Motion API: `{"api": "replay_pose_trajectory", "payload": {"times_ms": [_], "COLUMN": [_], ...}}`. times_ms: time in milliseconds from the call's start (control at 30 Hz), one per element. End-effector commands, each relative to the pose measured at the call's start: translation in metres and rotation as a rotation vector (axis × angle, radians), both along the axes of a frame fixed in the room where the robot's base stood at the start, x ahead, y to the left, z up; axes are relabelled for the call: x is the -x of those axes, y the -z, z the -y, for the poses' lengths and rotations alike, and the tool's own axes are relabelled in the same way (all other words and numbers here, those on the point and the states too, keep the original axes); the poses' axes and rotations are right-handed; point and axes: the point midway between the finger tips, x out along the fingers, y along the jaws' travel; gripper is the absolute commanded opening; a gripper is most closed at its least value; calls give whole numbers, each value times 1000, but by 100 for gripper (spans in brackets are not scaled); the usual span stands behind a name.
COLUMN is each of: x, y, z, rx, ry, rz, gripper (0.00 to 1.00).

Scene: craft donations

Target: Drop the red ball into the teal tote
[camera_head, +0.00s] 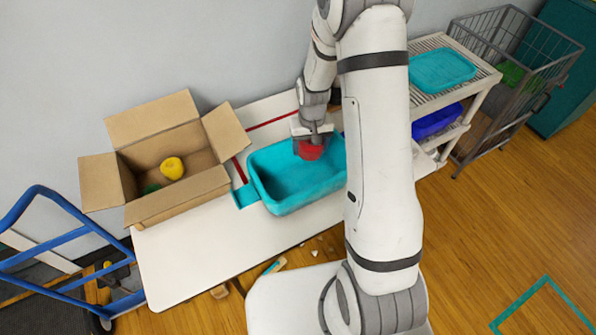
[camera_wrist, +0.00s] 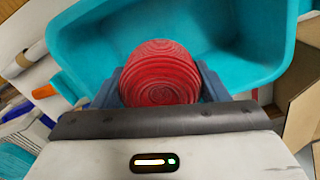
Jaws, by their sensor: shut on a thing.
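The red ball (camera_head: 309,151) is held between the fingers of my gripper (camera_head: 312,140), over the far right part of the teal tote. In the wrist view the ball (camera_wrist: 160,72) sits between both fingers and shows a ringed surface. The teal tote (camera_head: 283,206) stands upright and open on the white table, and its inside looks empty where it shows. Its right end is hidden behind my arm. In the wrist view the tote (camera_wrist: 95,45) lies behind the ball. I cannot tell the ball's exact height over the tote floor.
An open cardboard box (camera_head: 180,204) with a yellow object (camera_head: 172,168) and a green one stands on the white table (camera_head: 185,260), left of the tote. A shelf with a teal tray (camera_head: 442,70) and a blue bin (camera_head: 437,120), and a wire cart (camera_head: 520,60), stand right. A blue trolley (camera_head: 50,270) stands left.

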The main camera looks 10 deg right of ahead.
Motion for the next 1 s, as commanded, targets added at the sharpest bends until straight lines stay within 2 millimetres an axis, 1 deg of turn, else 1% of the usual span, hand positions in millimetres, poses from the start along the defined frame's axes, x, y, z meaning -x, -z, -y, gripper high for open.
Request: {"api": "replay_pose_trajectory", "payload": {"times_ms": [67, 167, 333, 467, 567, 900, 1000], "x": [0, 0, 3, 4, 5, 5, 5], "y": [0, 1, -6, -7, 0, 39, 47], "z": [-1, -3, -5, -6, -6, -6, -6], "rx": [0, 0, 0, 0, 0, 0, 0], "ry": [3, 59, 177, 200, 199, 196, 196], "rz": [1, 4, 3, 0, -1, -1, -1], "gripper": [45, 45, 45, 45, 45, 45, 45]}}
